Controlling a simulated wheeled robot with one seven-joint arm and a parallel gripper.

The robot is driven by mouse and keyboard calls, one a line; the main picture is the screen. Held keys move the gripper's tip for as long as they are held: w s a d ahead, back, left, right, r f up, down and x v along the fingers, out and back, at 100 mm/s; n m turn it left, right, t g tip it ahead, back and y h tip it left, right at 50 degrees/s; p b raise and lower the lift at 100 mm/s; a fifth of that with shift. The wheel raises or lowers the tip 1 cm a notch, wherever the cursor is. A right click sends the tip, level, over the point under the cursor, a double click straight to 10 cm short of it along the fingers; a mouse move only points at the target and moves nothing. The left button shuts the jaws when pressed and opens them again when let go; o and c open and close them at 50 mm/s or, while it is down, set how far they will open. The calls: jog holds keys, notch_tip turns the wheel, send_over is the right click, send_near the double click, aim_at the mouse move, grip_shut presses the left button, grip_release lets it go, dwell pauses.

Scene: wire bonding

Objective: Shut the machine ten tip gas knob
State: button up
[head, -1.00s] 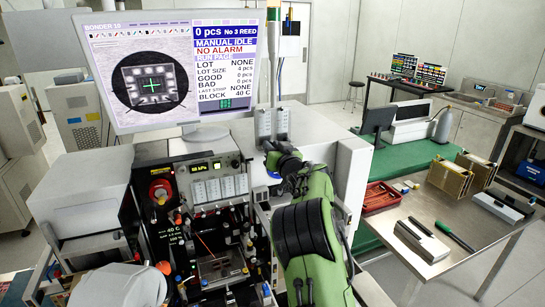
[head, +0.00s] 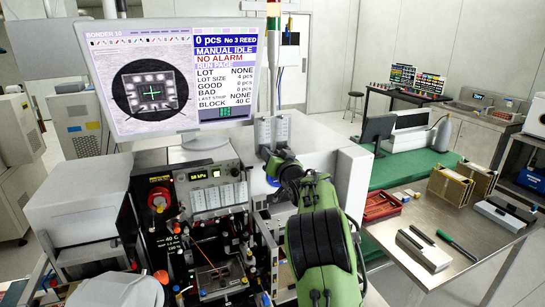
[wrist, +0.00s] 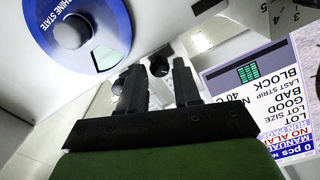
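The bonding machine, labelled BONDER 10 on its screen (head: 180,75), stands at the left in the head view. Its front has a panel with a small lit display (head: 205,174) and many small knobs. I cannot read a tip gas label. My gripper (wrist: 157,68) is open in the wrist view, its two black fingers apart. A small black round knob (wrist: 159,65) shows between the fingertips; I cannot tell whether they touch it. In the head view my arm largely hides the gripper.
The screen (wrist: 245,73) shows at the right in the wrist view. A red round knob (head: 159,197) is on the machine's left front.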

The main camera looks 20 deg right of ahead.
jog(key=shift+o, duration=1.1)
jog(key=s+n, duration=0.6)
jog(key=s, duration=0.9)
jog(key=shift+s+p, duration=0.4)
